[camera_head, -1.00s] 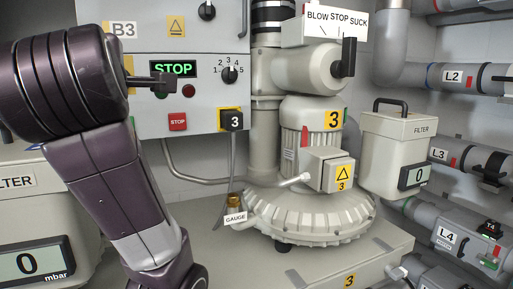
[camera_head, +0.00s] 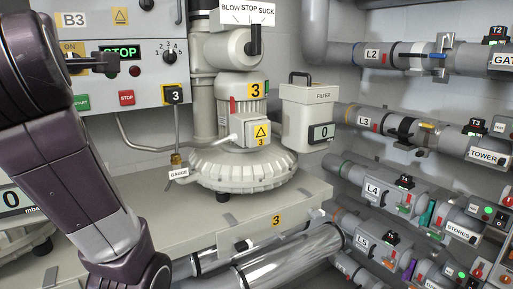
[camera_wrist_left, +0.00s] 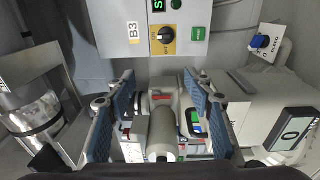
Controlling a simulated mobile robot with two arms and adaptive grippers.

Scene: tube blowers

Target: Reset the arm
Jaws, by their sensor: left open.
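My left arm shows in the head view, a dark purple-grey arm with a pale band, in front of the left part of control panel B3 (camera_head: 145,92). Beyond the fingers stands a blower unit with a grey cylinder (camera_wrist_left: 164,132). The panel's black rotary switch on a yellow plate (camera_wrist_left: 166,35) lies past the fingertips. My right gripper is not in view.
Blower 3 (camera_head: 242,150) stands on a pale bench (camera_head: 150,240), with a filter box (camera_head: 308,112) to its right. The panel display (camera_head: 120,52) reads STOP. Labelled pipes such as L3 (camera_head: 368,123) and L4 (camera_head: 378,188) with valves line the right wall. A gauge reading 0 (camera_wrist_left: 291,130) shows at the wrist view's right.

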